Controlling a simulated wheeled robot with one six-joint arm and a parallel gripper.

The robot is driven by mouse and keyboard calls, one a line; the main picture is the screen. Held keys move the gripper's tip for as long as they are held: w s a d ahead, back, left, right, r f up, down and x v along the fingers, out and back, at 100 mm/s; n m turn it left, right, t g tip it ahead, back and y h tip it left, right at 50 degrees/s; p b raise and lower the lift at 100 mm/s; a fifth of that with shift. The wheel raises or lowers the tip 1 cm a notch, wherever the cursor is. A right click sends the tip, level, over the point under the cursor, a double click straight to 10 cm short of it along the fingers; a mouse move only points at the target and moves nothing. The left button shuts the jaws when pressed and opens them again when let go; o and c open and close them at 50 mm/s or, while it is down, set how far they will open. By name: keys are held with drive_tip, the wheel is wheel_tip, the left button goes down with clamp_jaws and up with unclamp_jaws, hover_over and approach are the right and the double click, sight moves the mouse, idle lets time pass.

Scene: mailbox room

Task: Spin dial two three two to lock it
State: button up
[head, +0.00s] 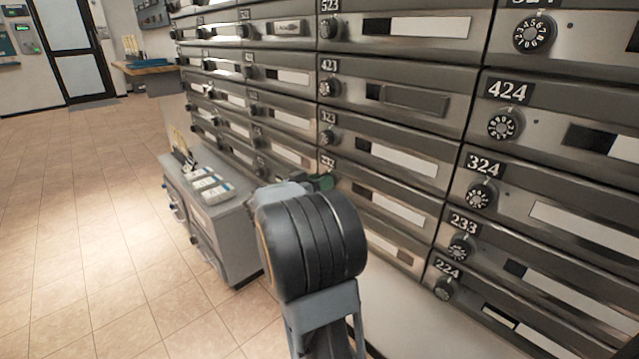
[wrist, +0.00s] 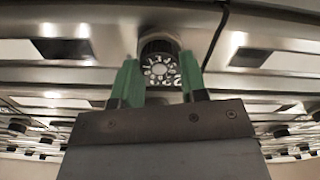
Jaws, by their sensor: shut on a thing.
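The label 232 (head: 328,162) is partly visible on a mailbox door in the head view, just above my gripper (head: 320,182). In the wrist view, a round black dial with white numerals (wrist: 160,69) sits between the two green fingers of my gripper (wrist: 159,76). The fingers are shut on its sides. The dial's exact setting is too small to read.
Mailbox 323's dial (head: 328,138) is just above, and mailbox 233's dial (head: 461,248) is to the right. A grey cabinet (head: 228,222) with items on top stands left of my arm. The tiled floor (head: 90,220) at left is clear.

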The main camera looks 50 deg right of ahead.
drive_tip(key=shift+m, duration=0.3)
idle(0.4)
drive_tip(key=o, duration=0.9)
drive_tip(key=a+p, duration=0.1)
drive_tip(key=a, duration=0.3)
drive_tip(key=a+p, duration=0.1)
drive_tip(key=a, duration=0.4)
drive_tip(key=w+a+p, duration=0.1)
drive_tip(key=a, duration=0.4)
drive_tip(key=shift+s+d+r, duration=0.1)
